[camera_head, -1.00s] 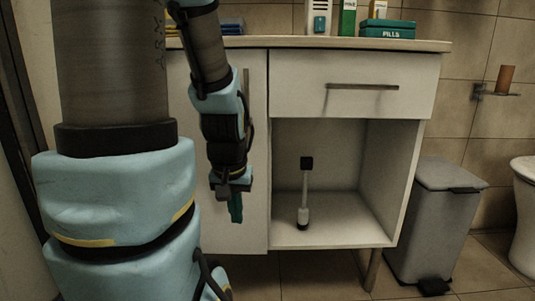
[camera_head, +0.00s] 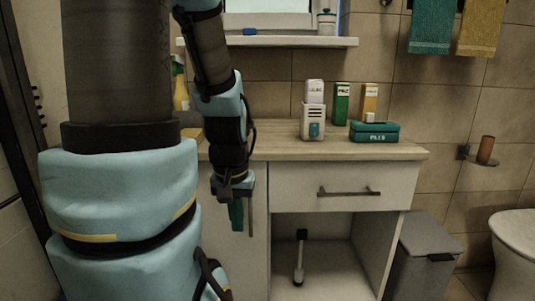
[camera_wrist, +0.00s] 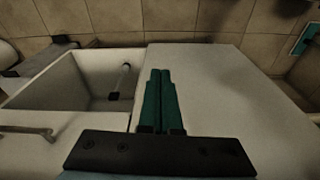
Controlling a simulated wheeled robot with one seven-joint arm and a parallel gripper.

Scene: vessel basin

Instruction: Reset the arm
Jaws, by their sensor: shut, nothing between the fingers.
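My gripper (camera_head: 236,214) hangs fingers-down in front of the cabinet's left door in the head view, below the countertop edge. Its two green fingers are closed together and hold nothing. In the wrist view the shut fingers (camera_wrist: 161,100) show against the pale cabinet front. My arm comes down from the top, left of the middle in the head view.
The cabinet (camera_head: 290,190) has a drawer and an open compartment holding a white brush-like item (camera_head: 299,262). Boxes and a teal pill case (camera_head: 374,132) stand on the countertop. A grey bin (camera_head: 422,255) and a white toilet (camera_head: 512,245) stand at right.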

